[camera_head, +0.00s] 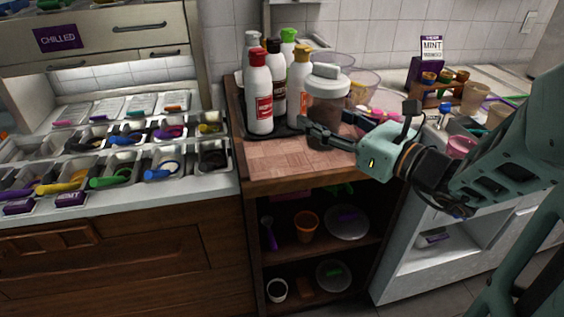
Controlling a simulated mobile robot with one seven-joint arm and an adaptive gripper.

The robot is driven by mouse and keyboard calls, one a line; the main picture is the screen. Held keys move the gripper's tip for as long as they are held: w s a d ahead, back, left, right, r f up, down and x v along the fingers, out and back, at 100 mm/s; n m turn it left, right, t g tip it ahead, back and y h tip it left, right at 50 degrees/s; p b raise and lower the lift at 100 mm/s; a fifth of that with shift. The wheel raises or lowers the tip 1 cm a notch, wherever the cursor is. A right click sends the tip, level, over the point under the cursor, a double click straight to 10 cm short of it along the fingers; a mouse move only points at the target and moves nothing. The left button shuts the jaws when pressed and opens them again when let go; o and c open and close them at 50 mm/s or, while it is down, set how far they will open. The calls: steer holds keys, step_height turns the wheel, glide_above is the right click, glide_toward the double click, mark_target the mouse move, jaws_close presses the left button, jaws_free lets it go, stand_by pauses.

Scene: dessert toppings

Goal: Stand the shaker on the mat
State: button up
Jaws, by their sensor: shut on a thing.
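The shaker (327,98) is a clear jar with brown contents and a whitish lid. It is upright above or on the wooden counter, to the right of the bottles. My gripper (324,131) reaches in from the right and is shut on the shaker's lower part. One dark finger crosses its front; the other is mostly hidden. A dark, thin mat (257,133) shows at the foot of the bottles, its back part hidden by them. I cannot tell whether the shaker's base touches anything.
Several sauce bottles (260,95) stand close left of the shaker. The wooden counter top (278,159) is bare in front. Topping bins (165,160) are at left.

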steer(key=w+a+f+b, duration=0.1)
steer(key=w+a+f, duration=0.2)
steer(key=f, duration=0.1)
steer(key=w+a+f+b, duration=0.1)
steer(key=w+a+f, duration=0.2)
steer(key=w+f, duration=0.1)
steer(key=w+a+f+b, duration=0.2)
steer(key=w+a+f, duration=0.1)
steer(key=w+f, duration=0.1)
steer(key=shift+f, duration=0.2)
steer(key=shift+d+f, duration=0.1)
steer(key=shift+f, duration=0.05)
steer(key=shift+f, duration=0.25)
steer(key=o, duration=1.4)
steer(key=shift+o, duration=0.2)
steer(key=shift+r, duration=0.15)
